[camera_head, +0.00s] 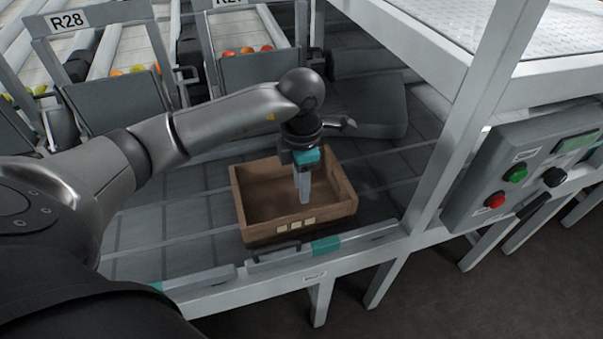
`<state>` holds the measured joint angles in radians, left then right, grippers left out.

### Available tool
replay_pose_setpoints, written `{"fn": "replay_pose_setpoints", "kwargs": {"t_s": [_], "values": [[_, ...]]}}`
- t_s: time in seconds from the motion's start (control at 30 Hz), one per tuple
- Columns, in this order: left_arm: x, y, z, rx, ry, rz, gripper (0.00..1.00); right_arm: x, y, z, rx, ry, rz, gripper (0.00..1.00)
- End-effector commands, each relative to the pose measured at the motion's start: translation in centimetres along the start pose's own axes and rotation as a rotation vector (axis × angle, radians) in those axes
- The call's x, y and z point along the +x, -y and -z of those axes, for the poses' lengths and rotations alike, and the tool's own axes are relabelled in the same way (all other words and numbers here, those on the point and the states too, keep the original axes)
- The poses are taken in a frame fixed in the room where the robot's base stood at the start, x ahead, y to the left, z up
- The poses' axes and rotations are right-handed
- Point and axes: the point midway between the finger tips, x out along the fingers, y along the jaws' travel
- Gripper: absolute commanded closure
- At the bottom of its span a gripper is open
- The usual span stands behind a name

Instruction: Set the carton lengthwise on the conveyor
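The carton (261,232) is an open brown box with small pale labels on its near side. It appears empty and rests on, or just above, the grey conveyor (180,225); I cannot tell which. Its near side runs roughly parallel to the conveyor's front rail. My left gripper (304,196) points down over the carton, with its pale fingers overlapping the carton's inside in the picture. The fingers look close together, and I cannot see whether they touch a wall or hold anything. My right gripper is out of view.
A front rail (374,237) with teal patches edges the conveyor. A white post (478,110) and a control box (535,170) with green and red buttons stand at right. Lanes with tomatoes (247,51) lie behind. The conveyor left of the carton is clear.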

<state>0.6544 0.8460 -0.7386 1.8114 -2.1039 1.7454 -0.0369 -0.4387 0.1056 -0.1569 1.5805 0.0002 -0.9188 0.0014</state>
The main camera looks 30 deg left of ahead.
Motion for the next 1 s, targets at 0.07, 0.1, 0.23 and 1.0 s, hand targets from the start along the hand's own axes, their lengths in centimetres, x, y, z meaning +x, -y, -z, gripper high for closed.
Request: {"fn": "replay_pose_setpoints", "kwargs": {"t_s": [0.07,0.1,0.23,1.0], "values": [[-0.7,0.0,0.0,0.000,0.001,-0.001,0.63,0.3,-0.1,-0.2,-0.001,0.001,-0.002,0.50],[-0.9,0.0,0.0,0.000,0.001,-0.001,0.63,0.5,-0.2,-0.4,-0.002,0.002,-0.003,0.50],[-1.3,0.0,0.0,-0.001,0.001,0.000,0.63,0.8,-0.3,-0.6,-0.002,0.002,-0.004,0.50],[-1.0,1.2,-0.9,0.010,0.041,0.038,0.63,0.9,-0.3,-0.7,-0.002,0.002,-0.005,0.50]]}}
